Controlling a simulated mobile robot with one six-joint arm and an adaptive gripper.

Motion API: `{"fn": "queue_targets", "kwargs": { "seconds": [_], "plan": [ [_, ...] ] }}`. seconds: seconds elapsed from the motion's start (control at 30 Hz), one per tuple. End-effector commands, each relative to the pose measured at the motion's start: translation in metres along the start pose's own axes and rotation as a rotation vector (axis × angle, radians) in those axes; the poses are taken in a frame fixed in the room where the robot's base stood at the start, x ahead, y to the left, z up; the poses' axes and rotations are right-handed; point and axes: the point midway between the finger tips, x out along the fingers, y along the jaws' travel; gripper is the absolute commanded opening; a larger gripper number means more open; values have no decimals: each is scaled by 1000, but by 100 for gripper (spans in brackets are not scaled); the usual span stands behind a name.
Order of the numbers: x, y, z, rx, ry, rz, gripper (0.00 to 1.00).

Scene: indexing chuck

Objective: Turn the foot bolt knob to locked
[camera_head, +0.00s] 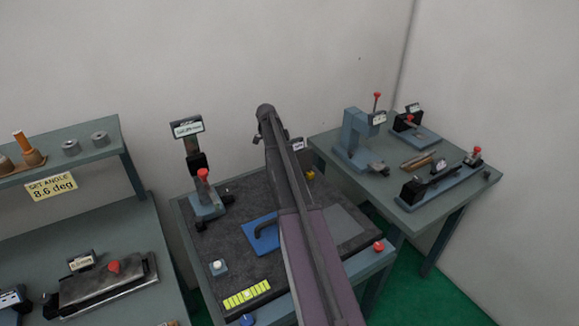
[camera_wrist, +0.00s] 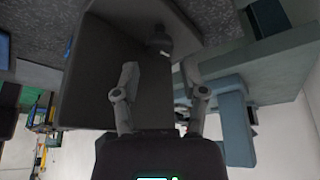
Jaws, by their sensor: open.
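In the wrist view my gripper (camera_wrist: 160,72) is open, with its two fingers apart and nothing between the tips. Ahead of the fingertips, a small dark rounded knob (camera_wrist: 159,40) stands on a large dark grey block (camera_wrist: 105,62). It may be the foot bolt knob, but I cannot read its marking or its setting. I see no contact between the fingers and the knob. In the head view my arm covers the middle of the centre table, and my gripper and the knob are hidden behind it.
The centre table (camera_head: 356,268) carries a red-knobbed stand (camera_head: 205,200), a blue piece (camera_head: 265,233) and a yellow-green strip (camera_head: 247,294). A right table (camera_head: 445,204) holds several clamp fixtures. A left bench (camera_head: 125,228) has a shelf (camera_head: 85,160) above it.

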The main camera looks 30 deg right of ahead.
Motion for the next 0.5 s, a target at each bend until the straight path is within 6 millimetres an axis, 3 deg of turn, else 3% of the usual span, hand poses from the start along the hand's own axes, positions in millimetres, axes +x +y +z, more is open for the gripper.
{"fn": "queue_targets", "kwargs": {
  "seconds": [0.2, 0.5],
  "plan": [
    [22, 0, 2, 0, 0, 0, 55],
    [35, 0, 1, -1, 0, -1, 55]
  ]
}}
